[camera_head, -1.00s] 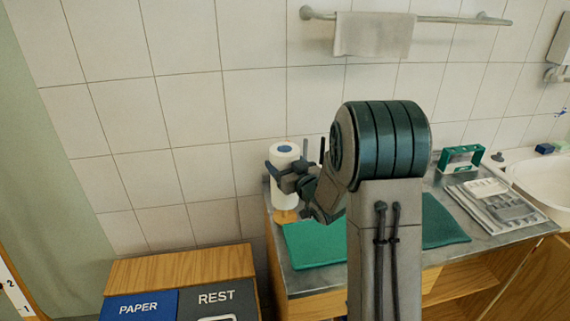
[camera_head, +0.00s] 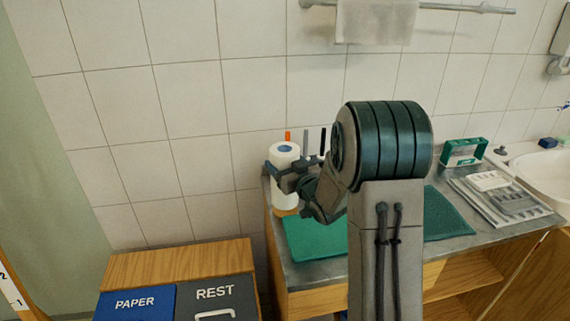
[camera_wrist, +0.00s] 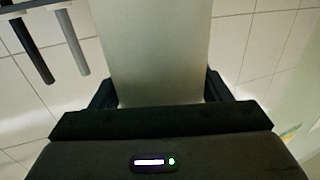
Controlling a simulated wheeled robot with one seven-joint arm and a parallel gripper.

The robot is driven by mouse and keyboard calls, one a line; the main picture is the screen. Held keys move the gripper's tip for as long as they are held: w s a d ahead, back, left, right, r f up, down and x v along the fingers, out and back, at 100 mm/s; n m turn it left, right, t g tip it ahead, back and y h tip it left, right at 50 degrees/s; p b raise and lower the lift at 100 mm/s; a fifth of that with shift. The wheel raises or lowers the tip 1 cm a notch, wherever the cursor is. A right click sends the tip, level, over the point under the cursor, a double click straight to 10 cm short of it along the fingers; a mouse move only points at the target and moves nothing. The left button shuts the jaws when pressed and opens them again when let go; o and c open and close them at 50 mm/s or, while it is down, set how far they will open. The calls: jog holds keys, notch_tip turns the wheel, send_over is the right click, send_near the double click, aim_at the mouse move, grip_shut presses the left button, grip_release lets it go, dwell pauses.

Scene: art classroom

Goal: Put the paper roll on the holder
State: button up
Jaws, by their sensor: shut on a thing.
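In the wrist view, the roll (camera_wrist: 160,50) fills the space between the two dark fingers (camera_wrist: 160,95). A round wooden base (camera_head: 284,213), seemingly the holder's, shows just under the roll's lower end. No post shows, and I cannot tell whether the roll is around one or touches the base.
Upright rods with orange (camera_head: 287,136), grey and black (camera_head: 322,141) ends stand behind the roll near the wall. A green mat (camera_head: 315,245) lies on the counter (camera_head: 300,277) under my arm. A green caddy (camera_head: 464,152) and trays (camera_head: 505,197) are to the right. Bins (camera_head: 180,268) stand lower left.

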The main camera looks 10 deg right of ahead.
aim_at(285, 145)
jog(key=shift+f+b, duration=1.1)
jog(key=shift+f, duration=0.05)
jog(key=o, duration=1.2)
jog(key=shift+r+p, duration=1.95)
jog(key=shift+r, duration=2.05)
jog(key=shift+s, duration=0.1)
